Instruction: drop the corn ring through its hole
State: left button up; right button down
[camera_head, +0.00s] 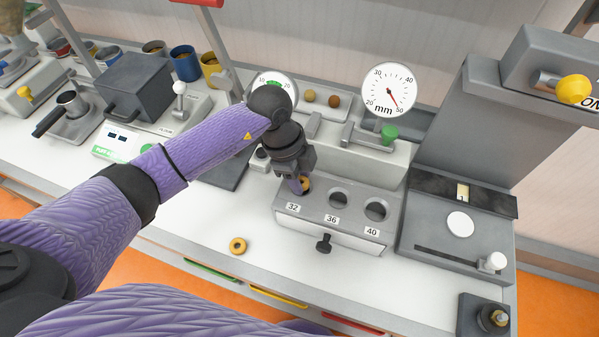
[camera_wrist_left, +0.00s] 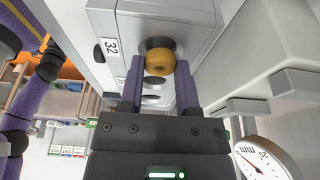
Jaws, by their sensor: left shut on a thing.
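The corn ring, a golden-yellow ring (camera_head: 306,184), is between the fingertips of my left gripper (camera_head: 301,185). My left gripper is shut on it. In the wrist view the ring (camera_wrist_left: 160,62) sits between both purple fingers, in front of a dark hole (camera_wrist_left: 157,43) beside the 32 label. The grey hole block (camera_head: 352,228) carries the labels 32, 36 and 40. The holes by 36 (camera_head: 339,197) and 40 (camera_head: 376,208) look empty; the hole by 32 is hidden by the gripper and ring in the head view. I cannot tell whether the ring touches the block.
Another golden ring (camera_head: 238,246) lies on the white bench in front. A dial gauge (camera_head: 388,89) stands behind, and a grey machine (camera_head: 455,221) stands at right. The front bench strip is mostly clear.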

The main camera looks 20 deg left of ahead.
pick_arm(q)
jog(key=shift+p, duration=0.6)
dwell(0.9)
jog(key=o, duration=1.2)
notch_tip(320, 180, up, 2)
jog(key=shift+r+p, duration=0.25)
jog(key=shift+p, duration=1)
notch_tip(320, 180, up, 3)
jog(key=p, duration=0.3)
jog(key=shift+r, duration=0.1)
jog(key=shift+r+p, duration=0.75)
jog(key=shift+p, duration=0.3)
jog(key=shift+f, duration=0.1)
